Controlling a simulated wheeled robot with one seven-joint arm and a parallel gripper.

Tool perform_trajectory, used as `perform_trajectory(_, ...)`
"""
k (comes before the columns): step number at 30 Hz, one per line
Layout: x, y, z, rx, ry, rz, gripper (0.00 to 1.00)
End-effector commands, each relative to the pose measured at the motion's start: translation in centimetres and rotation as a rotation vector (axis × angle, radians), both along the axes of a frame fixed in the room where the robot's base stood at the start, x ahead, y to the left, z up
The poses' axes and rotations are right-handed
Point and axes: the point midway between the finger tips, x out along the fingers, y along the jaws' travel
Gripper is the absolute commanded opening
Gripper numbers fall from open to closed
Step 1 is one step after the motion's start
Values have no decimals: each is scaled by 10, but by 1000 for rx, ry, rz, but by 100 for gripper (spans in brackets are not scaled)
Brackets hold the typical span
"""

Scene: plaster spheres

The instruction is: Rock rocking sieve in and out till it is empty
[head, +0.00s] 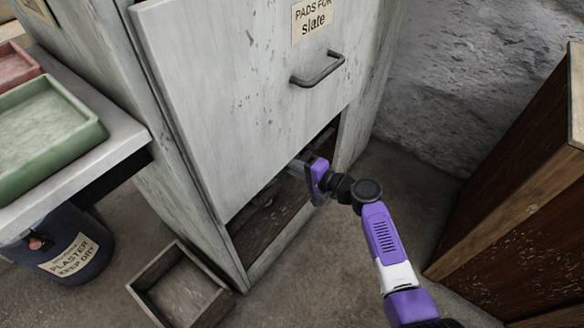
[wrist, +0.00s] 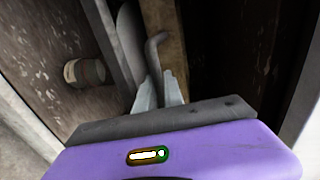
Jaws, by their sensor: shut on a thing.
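My gripper (head: 298,170) reaches into the low opening of a pale, worn cabinet. In the wrist view my gripper (wrist: 160,92) is shut on a bent grey metal handle (wrist: 154,50), which rises between the fingers and curves over at its top. I take this handle to be part of the rocking sieve. Beside it is a grey curved edge, dark and partly cut off. The rest of the sieve is hidden in the dark opening, and I cannot tell whether anything lies in it.
The cabinet's front panel (head: 235,85) hangs above my gripper, with a grey pull handle (head: 318,70). A round wooden knob (wrist: 84,72) shows inside. A wooden box (head: 180,290) stands on the floor in front. A brown cabinet (head: 520,190) stands at right; floor between is clear.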

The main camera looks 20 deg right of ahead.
Motion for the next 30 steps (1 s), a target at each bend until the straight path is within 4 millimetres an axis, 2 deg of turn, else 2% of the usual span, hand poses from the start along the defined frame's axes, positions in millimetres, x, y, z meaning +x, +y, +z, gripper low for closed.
perform_trajectory(4, 1, 1, 0, -2, 0, 0, 0)
perform_trajectory(5, 1, 2, 0, -3, -1, 1, 19)
perform_trajectory(7, 1, 2, 0, -1, -1, 1, 32)
perform_trajectory(8, 1, 2, 0, -1, -1, 1, 34)
perform_trajectory(19, -3, -2, 3, 0, -1, 0, 34)
perform_trajectory(30, -47, -34, 16, -1, -2, -2, 34)
